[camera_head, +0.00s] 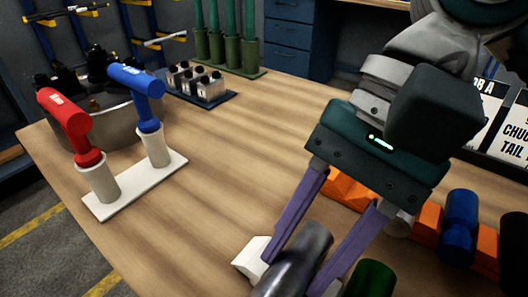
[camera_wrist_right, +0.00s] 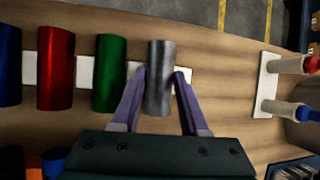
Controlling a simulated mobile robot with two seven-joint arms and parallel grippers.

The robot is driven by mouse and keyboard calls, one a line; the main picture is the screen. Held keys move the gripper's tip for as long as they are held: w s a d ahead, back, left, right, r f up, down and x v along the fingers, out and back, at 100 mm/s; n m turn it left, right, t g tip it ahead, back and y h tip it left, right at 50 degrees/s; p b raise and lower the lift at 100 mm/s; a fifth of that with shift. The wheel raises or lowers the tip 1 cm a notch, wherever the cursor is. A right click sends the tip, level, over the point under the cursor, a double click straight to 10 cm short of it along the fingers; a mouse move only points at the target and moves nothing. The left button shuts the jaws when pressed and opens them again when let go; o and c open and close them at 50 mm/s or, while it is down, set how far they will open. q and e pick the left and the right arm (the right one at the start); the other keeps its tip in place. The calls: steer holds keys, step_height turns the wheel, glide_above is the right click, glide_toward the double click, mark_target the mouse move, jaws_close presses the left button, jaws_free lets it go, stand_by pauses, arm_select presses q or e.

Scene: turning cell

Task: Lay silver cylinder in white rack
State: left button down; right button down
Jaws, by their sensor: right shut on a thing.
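The silver cylinder (camera_head: 305,248) is between the purple fingers of my right gripper (camera_head: 297,275), which are shut on it. In the right wrist view the silver cylinder (camera_wrist_right: 159,60) lies across the right end of the white rack (camera_wrist_right: 84,70), beside the green cylinder (camera_wrist_right: 110,75). I cannot tell whether it touches the rack or is just above it. In the head view only one end of the white rack (camera_head: 250,260) shows, left of the fingers. The red cylinder (camera_wrist_right: 56,68) and a blue cylinder (camera_wrist_right: 9,65) lie farther left in the rack. My left gripper is not in view.
An orange rack (camera_head: 428,218) with another blue cylinder (camera_head: 459,225) is at the right. A white stand (camera_head: 131,190) with red and blue tools stands at the left. Behind are a metal bowl (camera_head: 110,128) and a dark green rack (camera_head: 225,65). The middle table is clear.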

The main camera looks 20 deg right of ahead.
steer(key=shift+d+f, duration=0.35)
steer(key=shift+f, duration=0.5)
steer(key=shift+c, duration=1.7)
jaws_free()
steer(key=shift+w+a, duration=0.1)
steer(key=a+v, duration=0.1)
steer(key=v, duration=1)
steer(key=shift+r, duration=0.4)
steer(key=shift+a, duration=0.1)
